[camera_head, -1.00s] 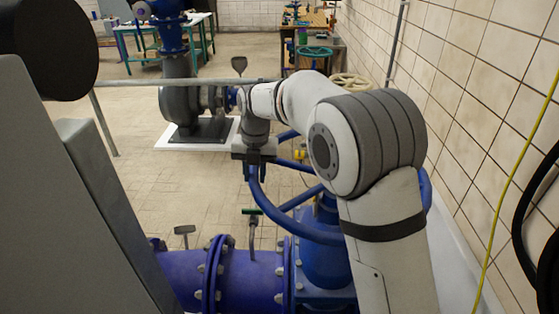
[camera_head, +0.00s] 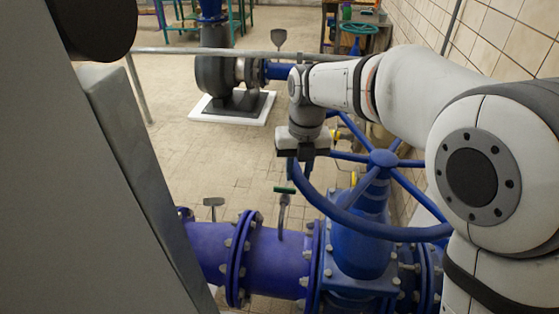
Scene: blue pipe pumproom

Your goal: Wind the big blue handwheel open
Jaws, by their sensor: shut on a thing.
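The big blue handwheel (camera_head: 383,158) sits on top of a blue valve body (camera_head: 362,245) at the right of the middle. Its hub, several spokes and the near and left parts of its rim show. My arm hides part of its far and right rim. My gripper (camera_head: 303,164) points down at the left side of the wheel and is shut on the rim there. The fingertips are small and dark, and their exact contact is hard to see.
A blue flanged pipe (camera_head: 255,255) runs below the wheel, with a small green-handled valve (camera_head: 284,198) on it. A grey railing (camera_head: 220,50) crosses behind my wrist. A grey pump (camera_head: 222,75) stands farther back. A tiled wall (camera_head: 520,35) bounds the right.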

